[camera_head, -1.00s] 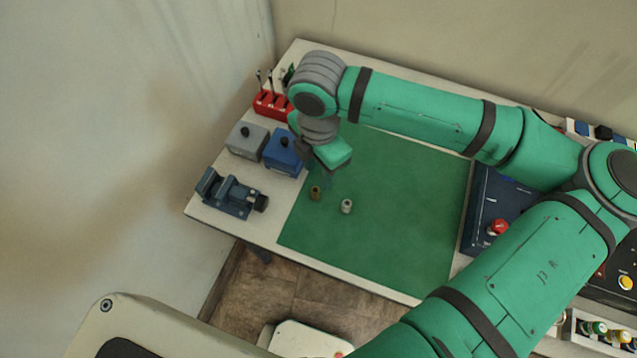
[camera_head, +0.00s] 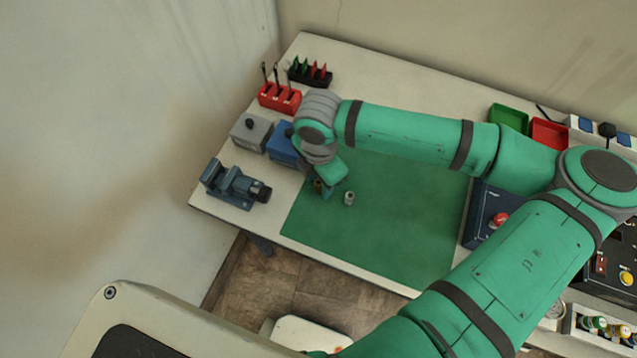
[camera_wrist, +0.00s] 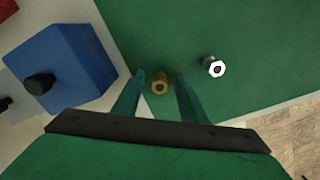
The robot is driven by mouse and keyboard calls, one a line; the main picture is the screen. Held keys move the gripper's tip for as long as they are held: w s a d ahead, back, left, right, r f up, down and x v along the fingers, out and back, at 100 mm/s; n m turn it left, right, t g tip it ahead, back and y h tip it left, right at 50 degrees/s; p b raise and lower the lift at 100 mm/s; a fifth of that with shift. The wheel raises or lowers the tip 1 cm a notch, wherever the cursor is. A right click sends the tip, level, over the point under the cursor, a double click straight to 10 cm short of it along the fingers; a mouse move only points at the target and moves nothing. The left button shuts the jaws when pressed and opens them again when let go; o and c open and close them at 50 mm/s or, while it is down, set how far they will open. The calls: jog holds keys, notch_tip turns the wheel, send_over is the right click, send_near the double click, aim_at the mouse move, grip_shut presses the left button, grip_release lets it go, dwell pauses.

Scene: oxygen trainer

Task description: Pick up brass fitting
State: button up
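The brass fitting (camera_wrist: 159,83) stands on the green mat (camera_wrist: 265,30), close to the mat's left edge. In the head view the brass fitting (camera_head: 318,186) is partly hidden by my gripper (camera_head: 326,190). In the wrist view my gripper (camera_wrist: 158,92) is open, with one finger on each side of the brass fitting. A gap shows between the fitting and the fingers, and I cannot tell how far down the fingertips reach. A silver fitting (camera_head: 349,198) stands on the mat just right of the gripper; it also shows in the wrist view (camera_wrist: 213,67).
A blue box (camera_head: 284,150) and a grey box (camera_head: 250,133) stand left of the gripper. A dark blue vise (camera_head: 235,187) sits at the table's left edge. A red tool rack (camera_head: 279,97) is behind. The mat's right and front parts are clear.

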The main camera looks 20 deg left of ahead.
grip_shut()
jog(key=shift+r, duration=0.1)
